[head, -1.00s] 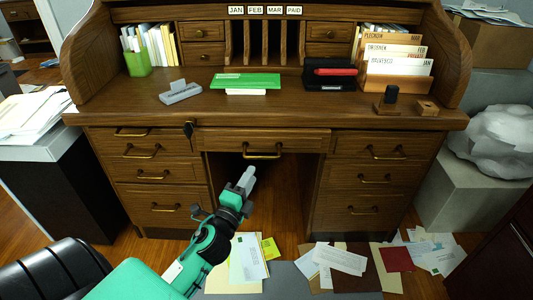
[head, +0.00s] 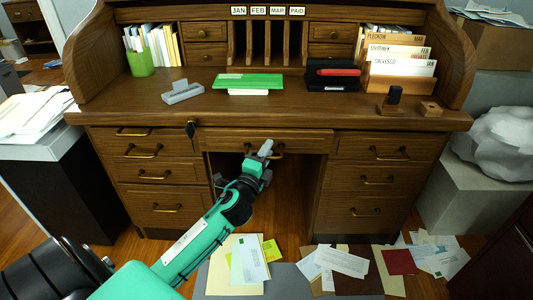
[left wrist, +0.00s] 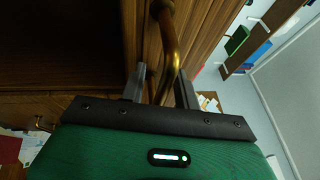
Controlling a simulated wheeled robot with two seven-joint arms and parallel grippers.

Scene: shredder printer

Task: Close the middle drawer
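The middle drawer (head: 225,144) is the wide one at the centre of the wooden desk, above the knee space. Its front seems to stand slightly out from the desk, but how far is hard to tell. It has a curved brass handle (head: 281,153), partly hidden behind my left gripper (head: 266,148). In the left wrist view, the handle (left wrist: 168,40) passes between the two grey fingers of my left gripper (left wrist: 160,85). The fingers are apart, one on each side of the handle, with visible gaps. My right gripper is not in view.
Drawer stacks flank the knee space on the left (head: 150,174) and right (head: 370,181). The desktop holds a green booklet (head: 247,81) and a black stamp pad (head: 332,75). Papers (head: 342,262) lie scattered on the floor.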

